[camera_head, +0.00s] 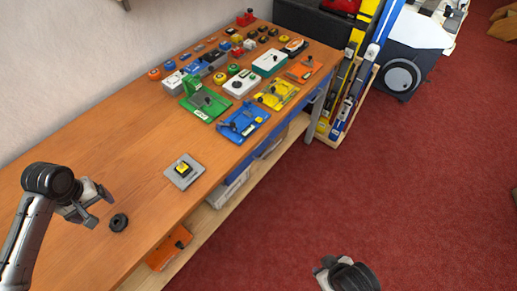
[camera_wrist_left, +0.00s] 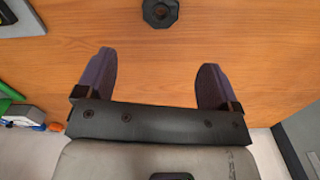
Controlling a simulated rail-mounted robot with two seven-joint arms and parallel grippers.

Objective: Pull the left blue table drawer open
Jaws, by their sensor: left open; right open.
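The left blue drawer (camera_head: 243,166) shows as a blue front under the table's front edge, seen steeply from above and partly hidden by the tabletop; its handle cannot be made out. Another blue front (camera_head: 312,108) lies farther along the same edge. My left gripper (camera_head: 97,206) is open and empty above the near left part of the table, well away from the drawer; its two fingers also show spread in the left wrist view (camera_wrist_left: 156,62). My right gripper (camera_head: 323,268) is at the bottom over the red floor, open and apart from the table.
A black ring-shaped part (camera_head: 118,222) lies on the wooden table (camera_head: 130,180) beside my left gripper. A grey plate with a yellow-black piece (camera_head: 183,171) sits near the front edge. Coloured fixtures crowd the far end. A lower shelf (camera_head: 205,225) juts out below; red floor is clear.

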